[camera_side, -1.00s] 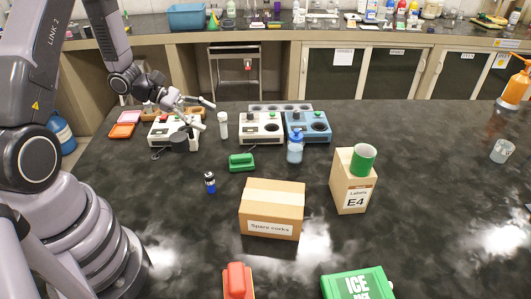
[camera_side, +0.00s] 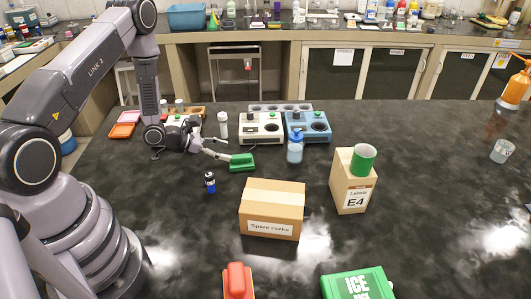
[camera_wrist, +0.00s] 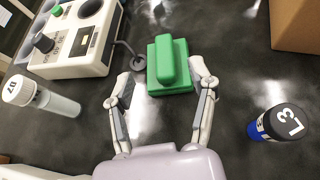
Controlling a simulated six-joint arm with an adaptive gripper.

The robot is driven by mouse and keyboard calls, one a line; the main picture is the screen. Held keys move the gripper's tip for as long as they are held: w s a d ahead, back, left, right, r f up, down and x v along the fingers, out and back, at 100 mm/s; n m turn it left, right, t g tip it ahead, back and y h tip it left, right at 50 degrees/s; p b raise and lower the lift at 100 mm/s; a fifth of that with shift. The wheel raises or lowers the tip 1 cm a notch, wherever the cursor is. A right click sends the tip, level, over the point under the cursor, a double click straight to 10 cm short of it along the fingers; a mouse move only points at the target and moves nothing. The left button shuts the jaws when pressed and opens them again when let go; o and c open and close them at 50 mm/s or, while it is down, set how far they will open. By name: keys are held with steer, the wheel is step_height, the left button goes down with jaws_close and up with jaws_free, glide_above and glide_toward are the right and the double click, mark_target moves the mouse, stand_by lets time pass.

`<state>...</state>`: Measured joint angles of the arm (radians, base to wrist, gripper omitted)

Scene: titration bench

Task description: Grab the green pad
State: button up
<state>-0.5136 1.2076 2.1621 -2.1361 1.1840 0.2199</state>
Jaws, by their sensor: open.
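The green pad (camera_side: 242,162) is a small green block with a raised grip on top, lying on the dark bench. It also shows in the wrist view (camera_wrist: 170,66), upper middle. My gripper (camera_side: 226,150) is low over the bench at the pad's left side. In the wrist view, my gripper (camera_wrist: 165,82) is open, with one fingertip on each side of the pad's near end. I cannot tell whether the fingers touch the pad. Nothing is held between them.
White (camera_side: 261,127) and blue (camera_side: 308,127) devices stand behind the pad. The Spare corks box (camera_side: 271,208) is in front. The right side is mostly clear.

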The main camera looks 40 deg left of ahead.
mark_target(241, 155)
steer(key=x, duration=0.5)
steer(key=shift+s+d+f, duration=0.1)
steer(key=shift+d+f, duration=0.05)
jaws_close()
